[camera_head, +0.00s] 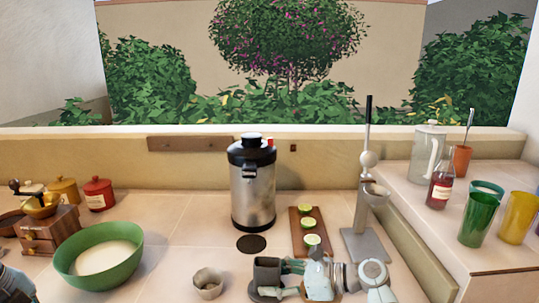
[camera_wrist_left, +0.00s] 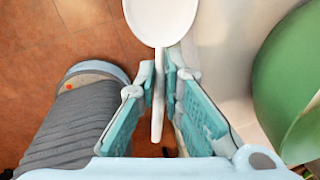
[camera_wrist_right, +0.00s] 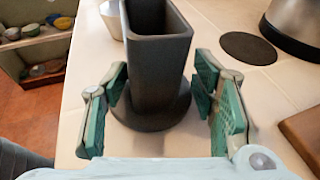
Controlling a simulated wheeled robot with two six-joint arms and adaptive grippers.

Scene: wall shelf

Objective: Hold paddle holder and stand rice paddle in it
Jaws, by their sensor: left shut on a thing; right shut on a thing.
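The paddle holder (camera_head: 267,271) is a dark grey, open-topped rectangular cup on a round base. It stands upright on the counter near the front edge. My right gripper (camera_head: 284,280) is shut on it, with a teal-padded finger on either side. In the right wrist view the holder (camera_wrist_right: 157,60) looks empty, though its bottom is out of sight. The white rice paddle (camera_wrist_left: 158,20) shows in the left wrist view, with my left gripper (camera_wrist_left: 162,80) shut on its handle. The paddle's far end is cut off by the frame. The paddle is not visible in the head view.
A green bowl (camera_head: 98,253) stands at left, beside a wooden grinder (camera_head: 48,232). A small beige cup (camera_head: 208,283) is left of the holder.

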